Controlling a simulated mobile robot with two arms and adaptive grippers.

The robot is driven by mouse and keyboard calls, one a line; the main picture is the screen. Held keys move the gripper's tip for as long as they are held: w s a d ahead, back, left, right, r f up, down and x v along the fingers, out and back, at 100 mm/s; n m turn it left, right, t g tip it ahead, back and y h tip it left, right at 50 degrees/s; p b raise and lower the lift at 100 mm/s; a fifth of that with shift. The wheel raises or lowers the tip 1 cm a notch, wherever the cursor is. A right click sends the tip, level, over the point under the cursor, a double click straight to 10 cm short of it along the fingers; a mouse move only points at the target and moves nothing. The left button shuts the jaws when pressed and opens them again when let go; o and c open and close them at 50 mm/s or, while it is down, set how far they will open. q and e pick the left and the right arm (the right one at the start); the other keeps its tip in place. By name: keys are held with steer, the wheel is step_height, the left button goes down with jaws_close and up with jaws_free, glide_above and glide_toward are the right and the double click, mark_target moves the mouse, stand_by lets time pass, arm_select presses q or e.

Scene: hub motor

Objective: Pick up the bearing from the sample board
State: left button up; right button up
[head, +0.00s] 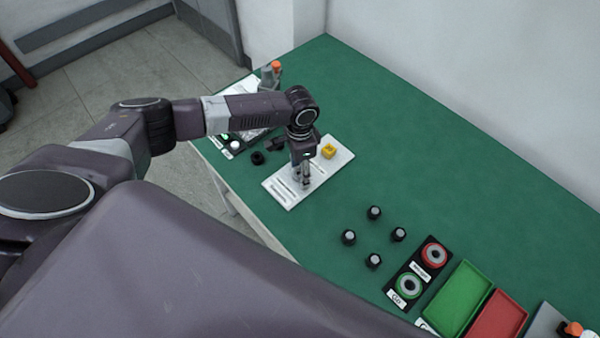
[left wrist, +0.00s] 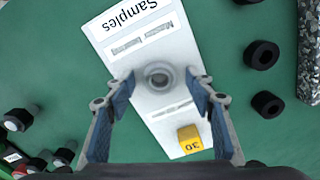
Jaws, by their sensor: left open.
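The sample board (head: 280,188) is a white plate with printed labels, lying on the green table; it also fills the middle of the left wrist view (left wrist: 175,55). The bearing (left wrist: 159,77) is a small grey ring on the board, near the "Master bearing" label. My left gripper (head: 304,183) points down over the board. In the left wrist view its fingers (left wrist: 160,82) are apart, one on each side of the bearing, with gaps to it. In the head view the gripper hides the bearing. My right gripper is not in view.
A yellow block marked 30 (head: 328,151) sits on the same board. Black rings (left wrist: 262,55) lie beside the board. Several dark cylindrical parts (head: 374,212), a black panel with green and red buttons (head: 421,270), and green (head: 463,297) and red (head: 497,315) trays stand to the right.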

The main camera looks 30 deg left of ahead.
arm_select(q)
steer(key=c, duration=1.2)
steer(key=shift+c, duration=0.2)
steer(key=shift+r, duration=0.15)
